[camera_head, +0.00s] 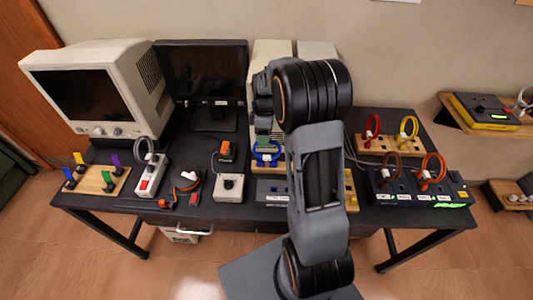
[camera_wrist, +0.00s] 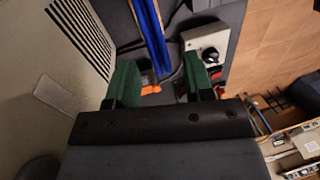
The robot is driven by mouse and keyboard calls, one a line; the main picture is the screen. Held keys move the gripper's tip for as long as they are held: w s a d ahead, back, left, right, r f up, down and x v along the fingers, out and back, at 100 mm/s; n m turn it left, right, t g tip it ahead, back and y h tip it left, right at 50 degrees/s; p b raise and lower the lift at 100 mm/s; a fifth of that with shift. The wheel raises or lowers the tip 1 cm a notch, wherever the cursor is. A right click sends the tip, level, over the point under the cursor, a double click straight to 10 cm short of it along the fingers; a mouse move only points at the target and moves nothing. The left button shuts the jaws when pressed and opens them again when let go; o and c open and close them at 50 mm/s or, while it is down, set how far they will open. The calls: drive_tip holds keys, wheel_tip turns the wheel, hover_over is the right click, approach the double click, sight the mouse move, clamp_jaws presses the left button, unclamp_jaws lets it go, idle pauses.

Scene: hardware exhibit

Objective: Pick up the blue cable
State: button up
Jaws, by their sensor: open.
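The blue cable (camera_head: 267,160) forms an upright loop near the middle of the black table, just below my gripper (camera_head: 264,132). In the wrist view the blue cable (camera_wrist: 151,35) shows as a blue band running from the top edge down toward the gap between the fingers. My gripper (camera_wrist: 160,76) is open, with a green finger on each side of the picture. The gap between the fingers holds nothing that I can make out. My arm hides part of the table to the right of the cable.
A white box with a knob (camera_head: 228,187) and an orange plug (camera_head: 226,149) stand left of the cable. Beige casings (camera_head: 270,50) rise behind it. A wooden board with red and yellow cables (camera_head: 390,145) and a black box with orange loops (camera_head: 415,190) stand right.

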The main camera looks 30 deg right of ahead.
hover_over(265, 156)
drive_tip(key=shift+a+f+p, duration=0.1)
drive_tip(key=shift+f+p, duration=0.3)
drive_tip(key=shift+f, duration=1.7)
drive_tip(key=shift+c, duration=0.4)
clamp_jaws()
